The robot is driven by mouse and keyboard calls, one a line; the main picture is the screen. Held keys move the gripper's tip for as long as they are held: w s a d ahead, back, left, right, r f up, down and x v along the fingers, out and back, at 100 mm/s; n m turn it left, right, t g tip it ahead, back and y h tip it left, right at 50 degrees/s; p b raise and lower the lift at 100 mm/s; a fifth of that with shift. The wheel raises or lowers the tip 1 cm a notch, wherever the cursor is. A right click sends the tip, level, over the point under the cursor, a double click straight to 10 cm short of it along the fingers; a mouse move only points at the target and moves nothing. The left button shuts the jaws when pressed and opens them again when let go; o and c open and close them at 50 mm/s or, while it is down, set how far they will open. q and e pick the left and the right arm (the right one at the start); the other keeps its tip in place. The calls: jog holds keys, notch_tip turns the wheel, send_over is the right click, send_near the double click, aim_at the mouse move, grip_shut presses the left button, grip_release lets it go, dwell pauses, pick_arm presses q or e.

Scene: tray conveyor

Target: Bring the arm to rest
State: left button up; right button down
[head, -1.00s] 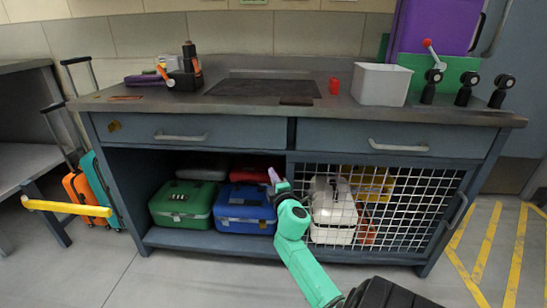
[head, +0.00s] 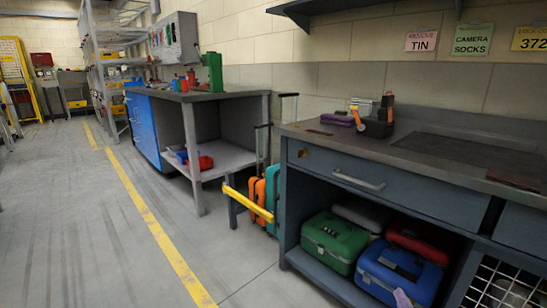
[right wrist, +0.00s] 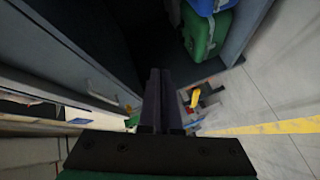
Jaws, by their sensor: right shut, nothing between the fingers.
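The rest of that arm is out of the head view. In the right wrist view its dark fingers (right wrist: 160,76) are together, with nothing between them. The green case (right wrist: 205,32) and a grey drawer front (right wrist: 60,58) also show there. My left gripper is not in view.
The workbench (head: 395,152) has open shelving with a green case (head: 334,240) and a red case (head: 420,240). A yellow bar (head: 247,204) sticks out by orange and teal suitcases (head: 257,198). Open floor (head: 90,220) lies to the left.

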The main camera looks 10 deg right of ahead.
jog(key=s+a+f+m+g+y, duration=0.15)
jog(key=a+f+y, duration=0.3)
jog(key=a, duration=0.45)
jog(key=s+a+f+m+g+y, duration=0.1)
jog(key=s+a+f+m+y, duration=0.15)
jog(key=a+f, duration=0.55)
jog(key=s+a+m+g+y+p, duration=0.1)
jog(key=s+a+m+y, duration=0.1)
jog(key=s+a, duration=0.35)
jog(key=s+a+m+g+y+p, duration=0.1)
jog(key=s+a+y, duration=0.2)
jog(key=a, duration=0.6)
pick_arm(q)
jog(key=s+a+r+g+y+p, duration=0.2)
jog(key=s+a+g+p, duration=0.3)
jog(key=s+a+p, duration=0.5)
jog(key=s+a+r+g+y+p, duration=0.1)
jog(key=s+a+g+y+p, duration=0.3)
jog(key=p, duration=2.1)
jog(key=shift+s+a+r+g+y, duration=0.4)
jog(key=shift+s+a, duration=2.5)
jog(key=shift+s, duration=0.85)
pick_arm(e)
jog(key=s+d+r+g+h, duration=0.2)
jog(key=s+d+g+h, duration=0.5)
jog(key=s+d, duration=1.2)
jog(key=shift+s+d+r+g, duration=0.2)
jog(key=shift+s+d+g, duration=0.05)
jog(key=shift+s+g, duration=1.05)
